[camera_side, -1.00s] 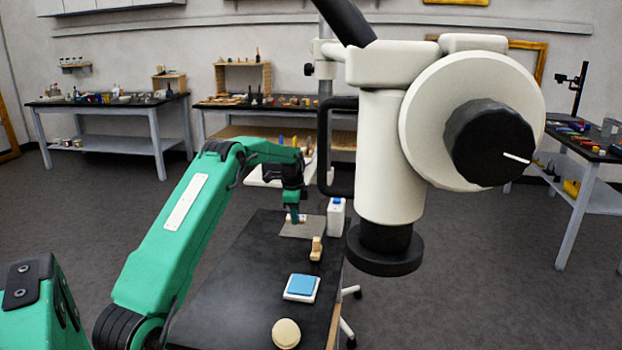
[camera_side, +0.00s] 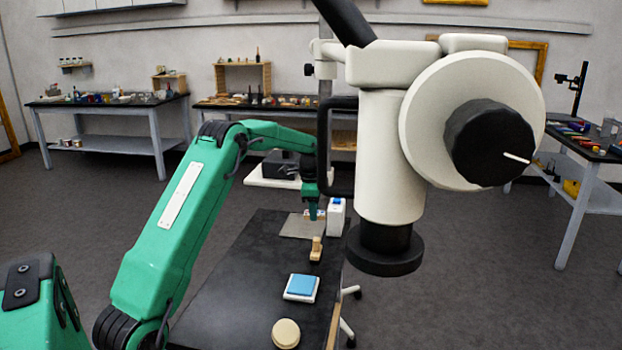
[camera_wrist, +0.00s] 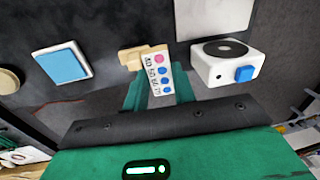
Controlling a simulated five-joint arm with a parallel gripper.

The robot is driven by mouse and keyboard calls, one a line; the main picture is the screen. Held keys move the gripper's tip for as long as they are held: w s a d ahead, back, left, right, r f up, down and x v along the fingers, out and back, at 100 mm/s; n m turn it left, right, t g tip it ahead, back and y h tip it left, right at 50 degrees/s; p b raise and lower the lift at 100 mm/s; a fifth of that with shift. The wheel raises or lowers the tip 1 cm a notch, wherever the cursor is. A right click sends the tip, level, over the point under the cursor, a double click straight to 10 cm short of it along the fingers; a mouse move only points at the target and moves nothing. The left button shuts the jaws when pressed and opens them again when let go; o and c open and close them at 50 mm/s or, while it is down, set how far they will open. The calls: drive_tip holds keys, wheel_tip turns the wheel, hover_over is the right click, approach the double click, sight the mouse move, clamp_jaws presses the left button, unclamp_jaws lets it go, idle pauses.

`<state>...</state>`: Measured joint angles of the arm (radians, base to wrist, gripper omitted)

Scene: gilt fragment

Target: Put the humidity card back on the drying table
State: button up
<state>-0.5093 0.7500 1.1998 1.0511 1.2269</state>
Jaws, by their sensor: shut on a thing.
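The humidity card (camera_wrist: 160,74) is a small white strip with a pink dot, blue dots and printed marks. In the wrist view it lies between the green fingers of my gripper (camera_wrist: 150,88), which is shut on it. In the side view my gripper (camera_side: 313,215) is near the far end of a black-topped table (camera_side: 238,275), over or beside a flat grey sheet (camera_side: 295,228). The card is tiny there, and I cannot tell its height above the surface. Which surface is the drying table is not marked.
A white device with a blue button (camera_side: 336,217) stands just right of my gripper. A wooden block (camera_side: 316,249), a blue pad on a white base (camera_side: 301,287) and a cream disc (camera_side: 286,333) are nearer. A large white microscope-like instrument (camera_side: 390,150) hides the right side.

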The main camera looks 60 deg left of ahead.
idle(0.4)
drive_tip(key=s+d+n+g, duration=0.1)
drive_tip(key=s+d+n, duration=0.6)
drive_tip(key=d, duration=0.1)
hover_over(287, 252)
drive_tip(key=shift+h, duration=0.3)
wheel_tip(287, 252, down, 7)
drive_tip(key=shift+s+f, duration=0.15)
drive_tip(key=shift+f, duration=0.05)
drive_tip(key=shift+f, duration=0.1)
drive_tip(key=shift+f, duration=1.9)
drive_tip(key=shift+f, duration=0.1)
